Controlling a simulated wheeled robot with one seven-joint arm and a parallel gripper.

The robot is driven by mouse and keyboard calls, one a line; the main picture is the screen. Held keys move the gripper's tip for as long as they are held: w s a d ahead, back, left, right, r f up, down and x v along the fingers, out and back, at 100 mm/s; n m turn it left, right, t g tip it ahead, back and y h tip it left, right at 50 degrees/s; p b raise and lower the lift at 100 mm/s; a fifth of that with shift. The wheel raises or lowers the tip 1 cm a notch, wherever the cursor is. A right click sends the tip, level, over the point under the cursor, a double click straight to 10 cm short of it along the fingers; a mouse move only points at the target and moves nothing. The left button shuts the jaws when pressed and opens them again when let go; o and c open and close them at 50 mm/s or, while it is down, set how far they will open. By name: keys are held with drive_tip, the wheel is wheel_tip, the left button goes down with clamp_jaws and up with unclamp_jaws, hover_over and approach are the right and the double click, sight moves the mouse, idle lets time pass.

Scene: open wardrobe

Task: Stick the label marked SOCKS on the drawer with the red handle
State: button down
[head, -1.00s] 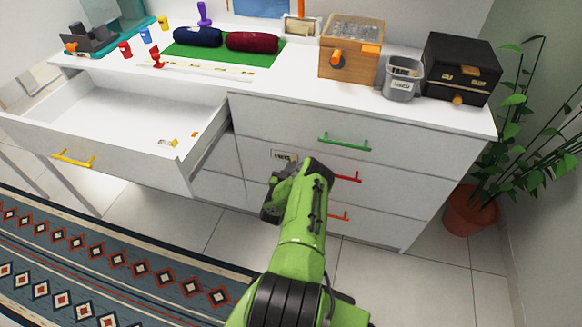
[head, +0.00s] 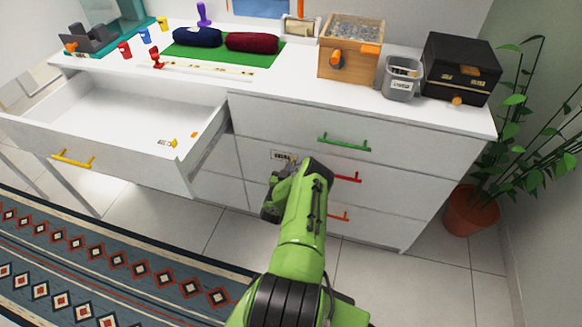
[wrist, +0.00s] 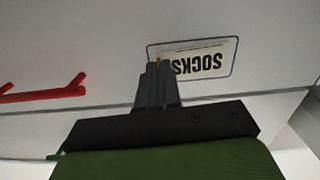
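The SOCKS label (wrist: 205,61) shows upside down in the wrist view, within a thin dark outline on a white drawer front (wrist: 85,55). It looks flat against or very close to the front; a small gap cannot be ruled out. That front carries the red handle (wrist: 45,92); the handle also shows in the head view (head: 347,177), partly behind my arm. My gripper (wrist: 157,70) is at the label's left edge in the wrist view, its fingers closed together on a small tan tab there. In the head view the label (head: 281,156) shows just above my gripper (head: 288,168).
A drawer with a yellow handle (head: 73,159) stands open at the left. A green handle (head: 344,142) is above the red one and an orange handle (head: 338,216) below. The cabinet top (head: 290,75) holds several objects. A potted plant (head: 470,208) stands at the right.

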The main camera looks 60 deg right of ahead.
drive_tip(key=c, duration=0.7)
unclamp_jaws()
drive_tip(key=s+a+p, duration=0.1)
drive_tip(key=a+p, duration=0.5)
drive_tip(key=a, duration=0.1)
idle(0.4)
drive_tip(key=shift+s, duration=0.1)
idle(0.5)
